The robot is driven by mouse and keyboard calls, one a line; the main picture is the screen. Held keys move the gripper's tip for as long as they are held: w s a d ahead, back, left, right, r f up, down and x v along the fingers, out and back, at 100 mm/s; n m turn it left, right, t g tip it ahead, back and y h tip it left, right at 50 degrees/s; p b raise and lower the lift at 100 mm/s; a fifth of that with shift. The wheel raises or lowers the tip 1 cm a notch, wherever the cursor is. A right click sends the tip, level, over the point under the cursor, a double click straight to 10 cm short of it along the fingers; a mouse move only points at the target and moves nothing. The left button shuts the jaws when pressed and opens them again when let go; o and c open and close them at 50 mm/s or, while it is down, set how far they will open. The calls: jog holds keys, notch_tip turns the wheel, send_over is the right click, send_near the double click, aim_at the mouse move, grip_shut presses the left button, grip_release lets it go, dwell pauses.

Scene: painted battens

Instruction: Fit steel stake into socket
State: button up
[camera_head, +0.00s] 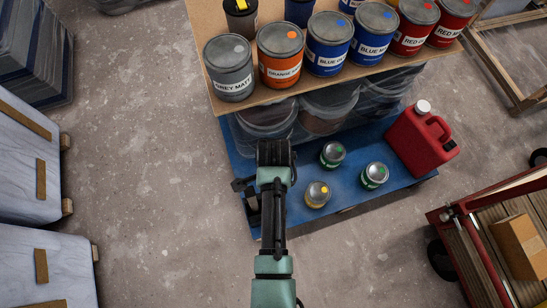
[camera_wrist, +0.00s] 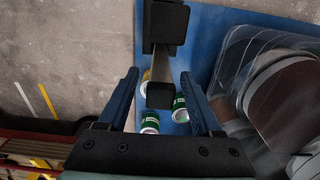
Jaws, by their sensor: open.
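In the wrist view, my gripper (camera_wrist: 158,76) is open, with one dark finger on each side. A grey steel stake (camera_wrist: 162,65) with a black block-like end (camera_wrist: 160,96) shows between the fingers, with visible room on both sides. The stake's far end meets or overlaps a larger black block (camera_wrist: 165,22), which looks like the socket; I cannot tell whether the stake is inside it. In the head view, dark parts (camera_head: 252,207) show beside my arm at the left edge of the blue pallet. My fingertips are hidden there.
The blue pallet (camera_head: 301,214) holds three small tins, one with a yellow dot (camera_head: 318,194) and two with green dots (camera_head: 334,154) (camera_head: 374,175), plus a red canister (camera_head: 420,138). A board (camera_head: 213,86) with paint cans stands behind.

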notch_tip(320, 180, down, 5)
jog(key=shift+r+b, duration=0.1)
jog(key=shift+b, duration=1.05)
jog(key=shift+c, duration=0.3)
grip_shut()
